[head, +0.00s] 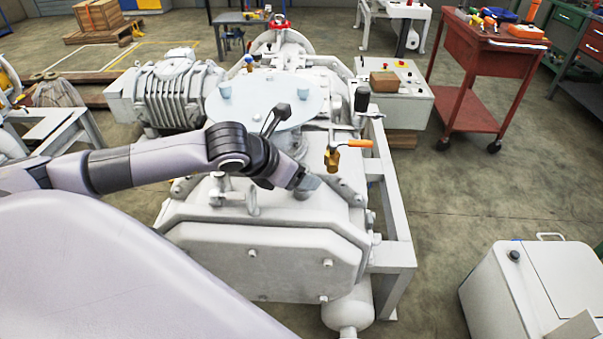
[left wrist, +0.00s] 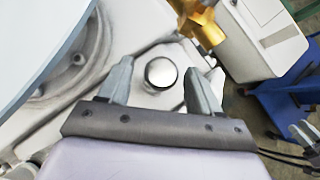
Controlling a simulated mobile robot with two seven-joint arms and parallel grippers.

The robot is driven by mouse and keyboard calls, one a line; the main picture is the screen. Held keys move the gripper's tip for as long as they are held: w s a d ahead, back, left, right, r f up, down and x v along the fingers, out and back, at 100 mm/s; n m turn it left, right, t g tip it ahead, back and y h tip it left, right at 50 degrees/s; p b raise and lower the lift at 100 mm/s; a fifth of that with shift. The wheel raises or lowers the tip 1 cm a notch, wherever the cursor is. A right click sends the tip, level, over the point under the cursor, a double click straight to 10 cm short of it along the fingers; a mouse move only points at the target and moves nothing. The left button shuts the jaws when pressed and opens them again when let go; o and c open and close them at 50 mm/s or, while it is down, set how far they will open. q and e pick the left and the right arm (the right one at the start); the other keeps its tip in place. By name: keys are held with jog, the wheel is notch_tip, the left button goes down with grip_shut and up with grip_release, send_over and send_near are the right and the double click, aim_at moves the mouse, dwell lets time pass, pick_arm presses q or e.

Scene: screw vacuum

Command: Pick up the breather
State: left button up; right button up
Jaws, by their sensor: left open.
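A small round silver cap (left wrist: 160,73), which seems to be the breather, stands on the white machine (head: 262,250). My left gripper (head: 307,183) is low over the machine's top, right of the picture's middle in the head view, and hides most of the cap there. In the left wrist view my left gripper (left wrist: 158,80) is open, with one finger on each side of the cap. Gaps show between the cap and both fingers, and nothing is held.
A pale blue disc (head: 262,101) with two cups lies behind my left arm. A red trolley (head: 488,68) stands at the back right.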

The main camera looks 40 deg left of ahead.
pick_arm(q)
jog(key=shift+x, duration=1.55)
jog(key=c, duration=1.1)
jog(key=shift+r, duration=0.15)
